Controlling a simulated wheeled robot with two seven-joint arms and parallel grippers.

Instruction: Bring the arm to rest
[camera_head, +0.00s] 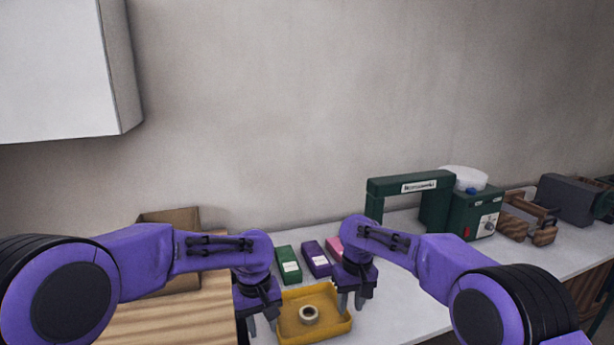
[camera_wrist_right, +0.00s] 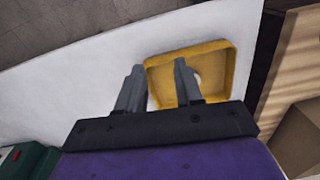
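My right gripper (camera_head: 351,302) points down at the tray's right side. In the right wrist view its two fingers (camera_wrist_right: 157,85) stand apart with nothing between them, one in front of the yellow tray (camera_wrist_right: 190,48) and one over the white counter. A pale ring (camera_head: 309,314) lies in the tray, apart from both grippers, and is partly hidden in the right wrist view.
Green (camera_head: 288,266), purple (camera_head: 316,260) and pink (camera_head: 335,247) boxes lie behind the tray. A green machine (camera_head: 473,215) with a white bowl (camera_head: 463,178) stands to the right. A white cabinet (camera_head: 60,65) hangs upper left. The white counter (camera_head: 395,310) is bare right of the tray.

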